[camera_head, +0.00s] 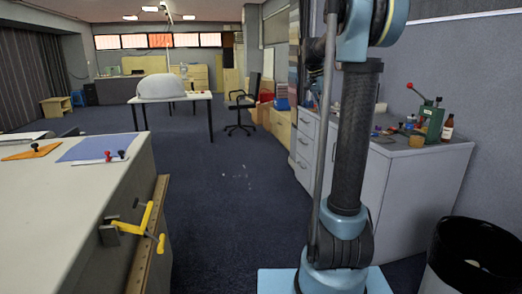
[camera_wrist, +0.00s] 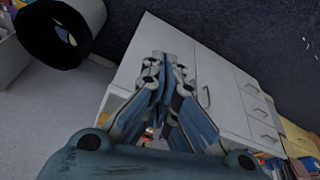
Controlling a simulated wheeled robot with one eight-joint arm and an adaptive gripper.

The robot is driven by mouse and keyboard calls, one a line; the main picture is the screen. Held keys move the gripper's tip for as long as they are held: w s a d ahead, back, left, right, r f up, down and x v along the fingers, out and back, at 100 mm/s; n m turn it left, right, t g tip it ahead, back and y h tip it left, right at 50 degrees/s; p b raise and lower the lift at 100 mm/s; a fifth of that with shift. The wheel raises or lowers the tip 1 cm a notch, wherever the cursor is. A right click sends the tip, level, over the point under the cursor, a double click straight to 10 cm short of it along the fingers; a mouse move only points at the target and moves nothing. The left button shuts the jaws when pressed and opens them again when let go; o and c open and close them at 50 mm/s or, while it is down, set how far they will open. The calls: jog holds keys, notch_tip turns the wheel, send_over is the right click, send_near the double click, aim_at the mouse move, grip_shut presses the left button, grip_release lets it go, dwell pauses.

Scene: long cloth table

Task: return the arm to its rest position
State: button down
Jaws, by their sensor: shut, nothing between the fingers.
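My arm (camera_head: 355,140) stands upright on the right side of the head view, its upper part cut off by the top edge. My gripper is out of the head view. In the wrist view my gripper (camera_wrist: 167,62) has its fingers together at the tips, with nothing between them. Behind the fingers is the grey-white cabinet (camera_wrist: 225,85) with drawers, which also shows in the head view (camera_head: 408,195) behind and right of my arm. I see no contact between the gripper and the cabinet, though the gap is hard to judge.
A black bin (camera_head: 480,262) stands at the lower right, also in the wrist view (camera_wrist: 88,12). A green press (camera_head: 430,122) and a bottle (camera_head: 447,128) stand on the cabinet. A workbench (camera_head: 60,200) with a yellow clamp (camera_head: 146,222) is at left. Blue carpet (camera_head: 225,205) between is mostly clear.

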jog(key=s+a+f+n+y, duration=0.1)
jog(key=s+f+n, duration=0.3)
jog(key=s+f, duration=0.4)
jog(key=s+a+f+n+y, duration=0.1)
jog(key=s+a+f+n, duration=0.3)
jog(key=s+f, duration=0.5)
jog(key=s+a+f+n+t+y, duration=0.1)
jog(key=s+a+f+n, duration=0.2)
jog(key=s+f, duration=0.6)
jog(key=s+n, duration=0.1)
jog(key=s, duration=1.2)
jog(key=shift+s+a, duration=0.1)
